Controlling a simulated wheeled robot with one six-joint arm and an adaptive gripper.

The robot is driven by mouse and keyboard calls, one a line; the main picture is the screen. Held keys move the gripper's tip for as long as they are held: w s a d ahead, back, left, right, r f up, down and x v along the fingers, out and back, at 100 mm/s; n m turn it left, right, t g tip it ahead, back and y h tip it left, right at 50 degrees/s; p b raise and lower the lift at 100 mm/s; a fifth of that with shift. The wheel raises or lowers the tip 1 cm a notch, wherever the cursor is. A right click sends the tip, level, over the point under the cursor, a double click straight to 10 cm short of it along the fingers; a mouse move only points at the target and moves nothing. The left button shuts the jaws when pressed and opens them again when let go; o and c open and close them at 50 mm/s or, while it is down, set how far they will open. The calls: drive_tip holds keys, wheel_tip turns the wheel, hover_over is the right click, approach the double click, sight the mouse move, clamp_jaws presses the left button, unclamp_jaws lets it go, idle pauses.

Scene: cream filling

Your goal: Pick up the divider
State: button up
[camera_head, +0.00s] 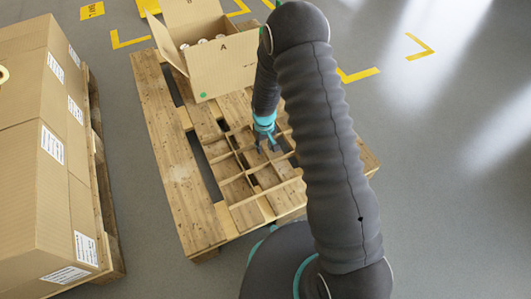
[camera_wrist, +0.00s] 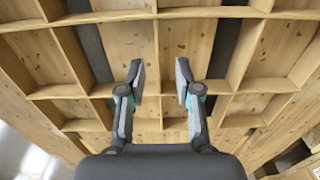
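The divider (camera_head: 232,179) is a light brown grid of thin crossing strips. It lies flat on the wooden pallet (camera_head: 170,165), partly hidden by my arm in the head view. In the wrist view the divider (camera_wrist: 100,17) fills much of the picture, with pallet boards and dark gaps showing through its cells. My gripper (camera_head: 266,147) points down over the divider. In the wrist view my gripper (camera_wrist: 159,82) is open and empty, its two fingers on either side of one divider strip. I cannot tell how far above the strip the fingertips are.
An open cardboard box (camera_head: 222,68) marked A, with several white-topped items inside, stands on the pallet's far end. Stacked cartons (camera_head: 35,150) on another pallet stand at the left. Yellow tape (camera_head: 420,47) marks the grey floor. The right side is clear floor.

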sight(265, 153)
drive_tip(key=shift+w+d+f, duration=0.1)
drive_tip(key=shift+w+f, duration=0.1)
drive_tip(key=shift+f, duration=1.7)
clamp_jaws()
drive_tip(key=shift+r, duration=0.15)
